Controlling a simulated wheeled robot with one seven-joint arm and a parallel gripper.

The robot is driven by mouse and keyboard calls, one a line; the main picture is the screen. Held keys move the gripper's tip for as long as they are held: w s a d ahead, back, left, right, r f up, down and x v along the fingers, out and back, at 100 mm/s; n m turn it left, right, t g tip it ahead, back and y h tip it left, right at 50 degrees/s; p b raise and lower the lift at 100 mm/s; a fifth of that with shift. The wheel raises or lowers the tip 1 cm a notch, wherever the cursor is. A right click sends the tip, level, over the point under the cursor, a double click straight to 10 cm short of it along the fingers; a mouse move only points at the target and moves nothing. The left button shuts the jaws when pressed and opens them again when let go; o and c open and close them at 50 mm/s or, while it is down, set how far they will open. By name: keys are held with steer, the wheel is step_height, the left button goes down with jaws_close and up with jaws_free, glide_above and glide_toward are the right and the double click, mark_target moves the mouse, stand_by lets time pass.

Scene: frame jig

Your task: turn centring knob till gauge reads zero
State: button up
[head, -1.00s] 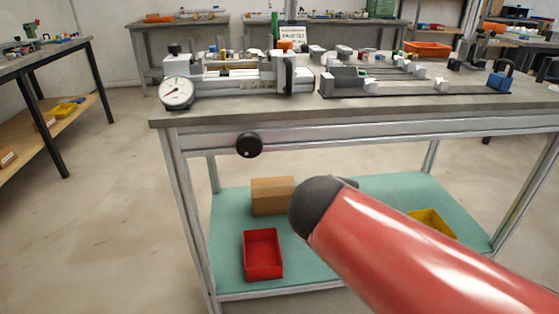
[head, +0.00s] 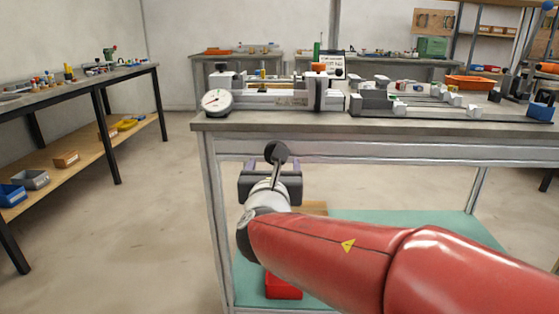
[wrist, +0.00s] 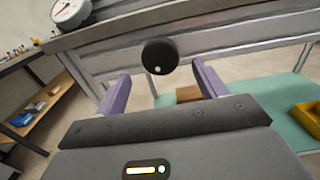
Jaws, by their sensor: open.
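The black round centring knob (head: 276,152) is on the front rail of the workbench. A white dot shows low on its face in the wrist view (wrist: 160,56). The white dial gauge (head: 216,102) stands at the bench's left front corner, with a reddish needle whose reading is too small to tell. Part of the gauge also shows in the wrist view (wrist: 70,12). My gripper (wrist: 161,71) is open, its two purple fingers spread on either side of the knob's image and pointing at the rail. No finger is seen touching the knob, and the remaining gap is hard to judge.
The jig (head: 290,97) and several small parts lie on the bench top (head: 420,122). Below is a green shelf (head: 400,225) with a red bin (head: 284,287). Another bench (head: 80,80) stands at the left, with clear floor between.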

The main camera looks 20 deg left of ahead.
steer(key=x, duration=0.3)
steer(key=shift+w+a, duration=0.1)
steer(key=shift+w, duration=0.3)
steer(key=c, duration=1)
steer(key=shift+o, duration=0.2)
steer(key=shift+f+m+b, duration=0.15)
steer(key=shift+m+b, duration=0.15)
steer(key=shift+b, duration=0.2)
